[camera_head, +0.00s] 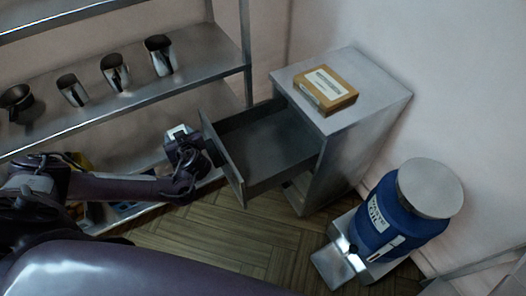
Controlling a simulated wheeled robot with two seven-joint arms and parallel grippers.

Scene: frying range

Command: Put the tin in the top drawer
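The tin (326,88) is a flat yellow-brown box with a white label. It lies on top of the grey metal cabinet (340,122). The top drawer (262,142) of the cabinet is pulled out, and the inside that shows is empty. My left gripper (212,152) is at the outer face of the drawer front, around where a handle would sit. Its fingertips are dark and small, so I cannot tell whether they are closed on a handle. My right gripper is not in view.
A blue container (385,218) with a grey lid stands on a metal base right of the cabinet. A metal shelf (130,98) at the left holds several metal cups and a small pot (17,98). Wooden floor (225,232) shows below the drawer.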

